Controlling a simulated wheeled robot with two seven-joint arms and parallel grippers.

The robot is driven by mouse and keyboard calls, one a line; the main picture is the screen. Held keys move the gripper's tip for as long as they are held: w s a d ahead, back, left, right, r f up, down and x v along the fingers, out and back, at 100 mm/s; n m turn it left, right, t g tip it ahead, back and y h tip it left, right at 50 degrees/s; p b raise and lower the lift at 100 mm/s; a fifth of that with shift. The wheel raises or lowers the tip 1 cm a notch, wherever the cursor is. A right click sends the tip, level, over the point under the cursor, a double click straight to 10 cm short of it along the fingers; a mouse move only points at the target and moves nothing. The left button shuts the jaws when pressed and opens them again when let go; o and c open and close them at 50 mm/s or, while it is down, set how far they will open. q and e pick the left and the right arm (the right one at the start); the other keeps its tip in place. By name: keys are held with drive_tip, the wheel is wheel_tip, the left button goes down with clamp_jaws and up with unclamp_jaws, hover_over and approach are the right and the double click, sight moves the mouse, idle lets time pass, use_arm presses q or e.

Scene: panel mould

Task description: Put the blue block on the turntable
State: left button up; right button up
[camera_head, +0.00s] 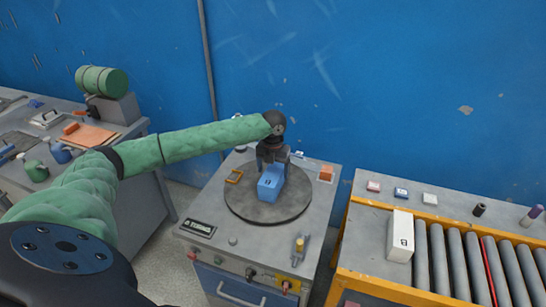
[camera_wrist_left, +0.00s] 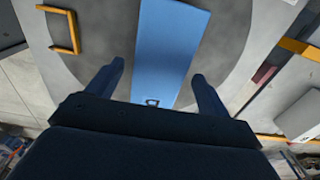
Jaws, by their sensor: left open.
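The blue block (camera_head: 270,184) rests on the round dark turntable (camera_head: 244,204), near its middle. My left gripper (camera_head: 273,156) is just above and behind the block in the head view. In the left wrist view the block (camera_wrist_left: 170,50) lies ahead, between and beyond the two spread fingers of my left gripper (camera_wrist_left: 160,85). The fingers are open, with a gap between each finger and the block. The turntable (camera_wrist_left: 105,35) shows grey around the block. My right gripper is in neither view.
The turntable sits on a grey cabinet (camera_head: 215,220) with a yellow-handled tool (camera_head: 299,248) and an orange block (camera_head: 326,173). A yellow bracket (camera_head: 234,176) lies at the turntable's left edge. A roller conveyor (camera_head: 470,262) with a white box (camera_head: 400,236) stands right. A cluttered bench is left.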

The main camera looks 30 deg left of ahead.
use_arm(q)
wheel_tip(320, 180, up, 7)
drive_tip(key=shift+r+b, duration=0.2)
drive_tip(key=shift+b, duration=0.95)
drive_tip(key=shift+r, duration=0.45)
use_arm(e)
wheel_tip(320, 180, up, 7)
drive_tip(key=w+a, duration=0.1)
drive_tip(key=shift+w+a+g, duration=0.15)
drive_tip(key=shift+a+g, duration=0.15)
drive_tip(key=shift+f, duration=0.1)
